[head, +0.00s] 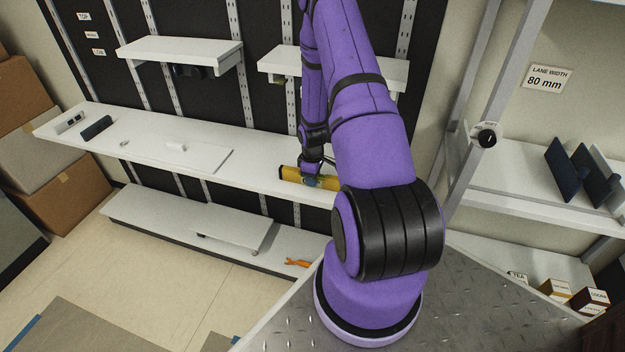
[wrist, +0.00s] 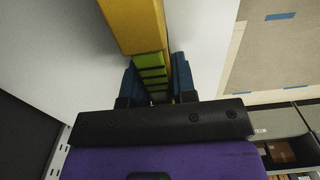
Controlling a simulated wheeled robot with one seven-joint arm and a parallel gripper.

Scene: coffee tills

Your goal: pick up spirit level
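The spirit level (head: 293,174) is a yellow bar with a dark end, at the right part of the long white shelf in the head view. My arm hides its right part. My gripper (head: 312,180) is down at it, fingers pointing downward. In the wrist view the spirit level (wrist: 135,20) runs from the top edge down between the blue fingers of my gripper (wrist: 158,82), with a green, dark-striped section between them. The fingers appear to touch it on both sides. I cannot tell whether it rests on the shelf.
Two short shelves, one the left upper shelf (head: 180,50), stand above. An orange item (head: 298,262) lies on the lower shelf.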

